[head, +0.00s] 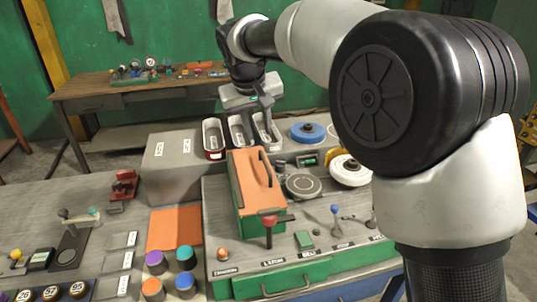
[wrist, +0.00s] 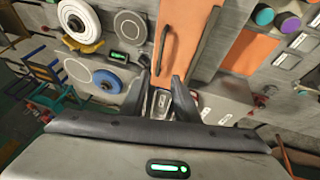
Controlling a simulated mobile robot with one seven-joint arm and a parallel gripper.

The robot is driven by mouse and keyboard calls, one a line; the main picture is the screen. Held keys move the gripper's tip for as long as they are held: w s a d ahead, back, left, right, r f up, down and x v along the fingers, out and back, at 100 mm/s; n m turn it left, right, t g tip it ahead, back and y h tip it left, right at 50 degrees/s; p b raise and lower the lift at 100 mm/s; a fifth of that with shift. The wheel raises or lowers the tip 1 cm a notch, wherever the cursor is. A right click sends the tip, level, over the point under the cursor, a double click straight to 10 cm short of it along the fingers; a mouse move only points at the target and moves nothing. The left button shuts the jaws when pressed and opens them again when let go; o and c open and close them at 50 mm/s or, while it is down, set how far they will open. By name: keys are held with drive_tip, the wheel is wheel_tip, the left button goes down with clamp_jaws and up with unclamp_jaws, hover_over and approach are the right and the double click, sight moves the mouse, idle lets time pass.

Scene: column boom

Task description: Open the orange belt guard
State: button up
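The orange belt guard (head: 247,180) lies flat, closed over a green box on the machine bench. A dark bar handle (head: 266,170) runs along its right side. In the wrist view the guard (wrist: 186,50) is at top centre, with the handle (wrist: 166,45) on its left part. My gripper (head: 262,104) is above the trays behind the guard, apart from the handle. In the wrist view my gripper (wrist: 160,98) has its two fingers spread, with nothing held; a metal tray shows between them.
Narrow trays (head: 213,135) stand behind the guard, beside a grey box (head: 172,160). Right of the guard are a round plate (head: 302,185), a blue disc (head: 307,132) and a white wheel (head: 350,170). A red-topped lever (head: 269,228) stands at the guard's front edge.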

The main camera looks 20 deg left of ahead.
sight(265, 161)
drive_tip(key=p+x, duration=0.1)
drive_tip(key=x, duration=1.3)
drive_tip(key=shift+w+f, duration=0.1)
clamp_jaws()
